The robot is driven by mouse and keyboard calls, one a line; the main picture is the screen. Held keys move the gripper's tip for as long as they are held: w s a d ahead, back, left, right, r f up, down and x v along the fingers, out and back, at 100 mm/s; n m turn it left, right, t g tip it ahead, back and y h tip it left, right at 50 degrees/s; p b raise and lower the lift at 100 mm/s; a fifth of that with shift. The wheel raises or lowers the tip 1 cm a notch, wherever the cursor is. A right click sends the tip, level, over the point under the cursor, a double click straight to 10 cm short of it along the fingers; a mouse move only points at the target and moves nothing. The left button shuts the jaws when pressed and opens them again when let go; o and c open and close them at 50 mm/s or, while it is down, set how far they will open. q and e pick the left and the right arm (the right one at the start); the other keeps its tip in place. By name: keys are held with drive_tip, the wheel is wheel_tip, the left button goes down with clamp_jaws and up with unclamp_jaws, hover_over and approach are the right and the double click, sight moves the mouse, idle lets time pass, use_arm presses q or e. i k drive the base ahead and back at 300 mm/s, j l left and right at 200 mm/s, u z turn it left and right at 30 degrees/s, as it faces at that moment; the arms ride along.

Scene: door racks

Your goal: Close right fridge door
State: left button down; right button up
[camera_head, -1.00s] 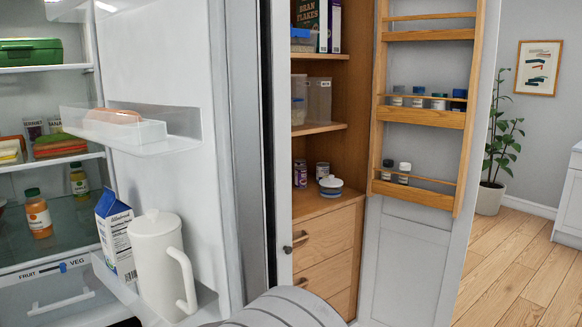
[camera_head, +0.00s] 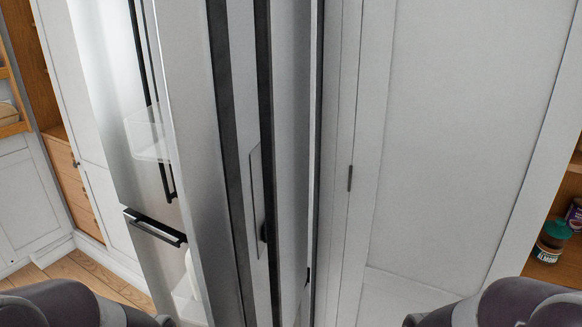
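The right fridge door (camera_head: 185,120) stands open, seen nearly edge-on as a tall steel and white panel with dark strips in the middle-left of the head view. A clear door bin (camera_head: 147,135) sticks out from its left side, and part of a white pitcher (camera_head: 191,272) shows low beside it. Behind is the steel fridge front (camera_head: 115,100) with black handles and a lower drawer (camera_head: 155,228). The fridge interior is hidden. Only rounded dark parts of my arms show in the bottom corners; neither gripper is in view.
A white cabinet panel (camera_head: 455,130) fills the right middle, close by. A wooden shelf with jars (camera_head: 553,236) is at the right edge. An open pantry with wooden drawers (camera_head: 80,195) is at the far left. Some wooden floor (camera_head: 95,272) shows at lower left.

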sight(233, 78)
drive_tip(key=k+l, duration=0.15)
drive_tip(key=l, duration=0.15)
drive_tip(key=k+l+z, duration=0.1)
drive_tip(key=l, duration=0.25)
drive_tip(key=k+l+z, duration=0.1)
drive_tip(key=l, duration=0.2)
drive_tip(key=k+l, duration=0.2)
drive_tip(key=l, duration=0.15)
